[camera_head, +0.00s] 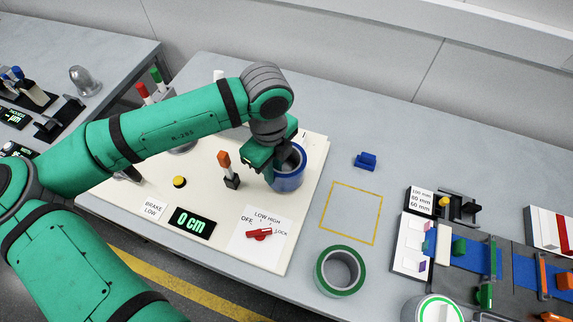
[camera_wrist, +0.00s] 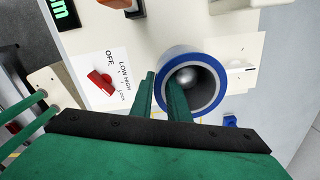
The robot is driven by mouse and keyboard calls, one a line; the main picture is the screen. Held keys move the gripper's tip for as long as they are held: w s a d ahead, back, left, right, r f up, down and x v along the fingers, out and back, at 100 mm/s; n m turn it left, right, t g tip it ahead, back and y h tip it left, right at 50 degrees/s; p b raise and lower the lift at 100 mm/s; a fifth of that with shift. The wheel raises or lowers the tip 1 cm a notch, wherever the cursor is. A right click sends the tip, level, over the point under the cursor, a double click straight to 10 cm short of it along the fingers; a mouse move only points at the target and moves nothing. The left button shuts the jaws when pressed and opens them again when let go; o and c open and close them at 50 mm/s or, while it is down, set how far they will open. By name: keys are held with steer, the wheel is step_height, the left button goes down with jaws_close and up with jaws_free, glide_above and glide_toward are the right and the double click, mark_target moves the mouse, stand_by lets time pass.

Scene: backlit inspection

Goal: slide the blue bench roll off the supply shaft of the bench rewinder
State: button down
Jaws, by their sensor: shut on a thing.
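The blue bench roll (camera_head: 290,184) sits upright at the right side of the cream rewinder board (camera_head: 270,225). My gripper (camera_head: 277,166) is at the roll's left side, shut on its wall. In the wrist view, one finger of my gripper (camera_wrist: 162,84) is outside the roll and the other reaches into its hollow core. The roll (camera_wrist: 224,72) shows there as a blue ring with a grey inner wall. A shiny rounded metal end, apparently the supply shaft (camera_wrist: 187,76), shows inside the core. The roll is around it; its height on the shaft I cannot tell.
An orange-topped post (camera_head: 225,163) stands just left of the roll. A red lever (camera_head: 259,234) and a 0 cm display (camera_head: 192,223) are on the board. A yellow outlined square (camera_head: 351,212) on the table is empty. A green roll (camera_head: 340,271) and a blue block (camera_head: 366,160) lie nearby.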

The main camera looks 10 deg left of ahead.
steer(key=shift+w+r, duration=0.15)
steer(key=shift+r, duration=0.55)
steer(key=shift+w+r, duration=0.1)
steer(key=shift+r, duration=0.6)
steer(key=shift+s+a+r, duration=0.15)
steer(key=shift+r, duration=0.15)
steer(key=shift+d+r, duration=0.25)
steer(key=shift+r, duration=0.15)
steer(key=shift+a+r, duration=0.15)
steer(key=shift+r, duration=1.3)
steer(key=shift+f, duration=1.7)
